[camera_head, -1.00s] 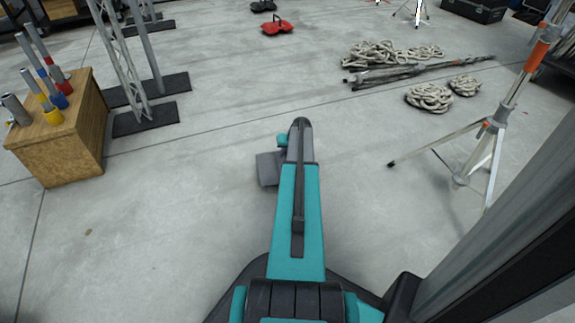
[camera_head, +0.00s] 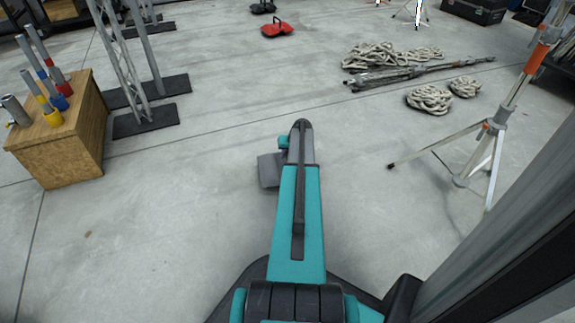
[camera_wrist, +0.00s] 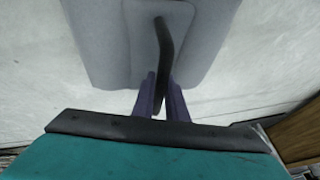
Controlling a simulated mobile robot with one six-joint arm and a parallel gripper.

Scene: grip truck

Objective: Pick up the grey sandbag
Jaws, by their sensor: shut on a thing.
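The grey sandbag (camera_wrist: 100,45) fills the upper part of the wrist view, with a dark strap handle (camera_wrist: 164,50) on it. My gripper (camera_wrist: 163,100) is shut on the handle, its two purple-grey fingers on either side of the strap. In the head view, a part of the grey sandbag (camera_head: 269,171) shows just left of my arm; the arm hides the rest. The gripper's fingers are hidden in the head view. I cannot tell for certain whether the sandbag is clear of the floor.
A wooden box (camera_head: 62,143) with coloured tubes stands at left, beside truss stands on dark base plates (camera_head: 146,120). A red sandbag (camera_head: 277,28) lies far back. Coiled ropes (camera_head: 430,99) and a tripod stand (camera_head: 490,150) are at right. The floor around my arm is clear.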

